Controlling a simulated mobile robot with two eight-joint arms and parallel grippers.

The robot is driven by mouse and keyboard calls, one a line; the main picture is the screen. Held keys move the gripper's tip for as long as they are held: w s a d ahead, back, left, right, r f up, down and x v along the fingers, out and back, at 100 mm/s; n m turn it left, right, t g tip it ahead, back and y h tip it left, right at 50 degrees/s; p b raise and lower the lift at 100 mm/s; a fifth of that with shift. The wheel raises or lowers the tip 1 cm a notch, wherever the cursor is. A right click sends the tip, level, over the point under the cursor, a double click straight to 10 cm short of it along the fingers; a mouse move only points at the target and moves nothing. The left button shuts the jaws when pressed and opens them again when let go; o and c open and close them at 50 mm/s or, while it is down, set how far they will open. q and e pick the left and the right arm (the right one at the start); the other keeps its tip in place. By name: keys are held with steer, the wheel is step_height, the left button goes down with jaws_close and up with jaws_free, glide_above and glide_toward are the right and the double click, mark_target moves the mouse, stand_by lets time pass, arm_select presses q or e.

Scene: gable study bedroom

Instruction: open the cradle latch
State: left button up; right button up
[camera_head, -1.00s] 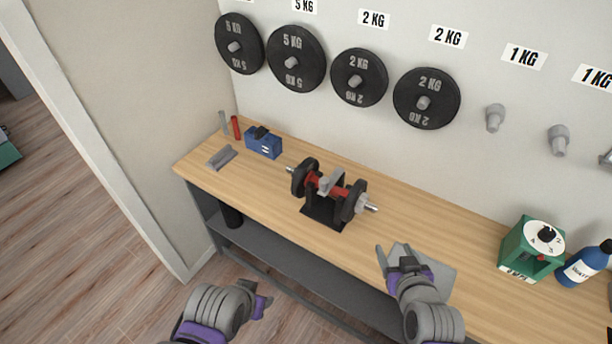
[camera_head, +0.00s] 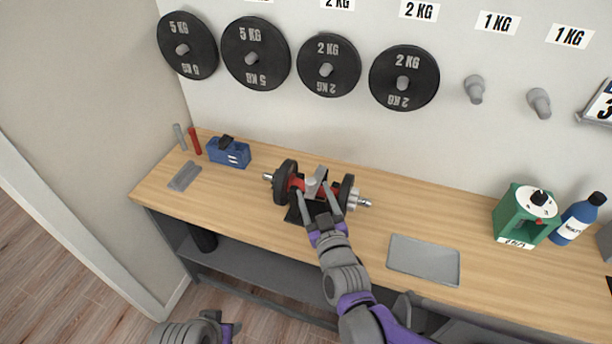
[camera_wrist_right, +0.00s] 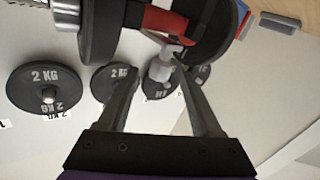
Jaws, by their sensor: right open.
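The dumbbell (camera_head: 285,183) lies across a black cradle (camera_head: 294,214) on the wooden bench, its red grip partly hidden. The grey cradle latch (camera_head: 316,182) crosses over the grip; it also shows in the right wrist view (camera_wrist_right: 160,68). My right gripper (camera_head: 319,206) is open at the front of the cradle, one finger on each side of the latch's line. In the right wrist view the grey latch knob shows between the fingertips (camera_wrist_right: 159,73); I cannot tell whether they touch it. My left gripper (camera_head: 231,332) is cut off at the bottom edge.
A grey tray (camera_head: 424,262) lies right of the cradle, with a green dial box (camera_head: 524,216) and blue bottle (camera_head: 579,221) beyond. Weight plates (camera_head: 404,78) hang behind. Bench between cradle and tray is clear.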

mark_target(316, 175)
steer(key=x, duration=0.7)
jaws_close()
stand_by(1.3)
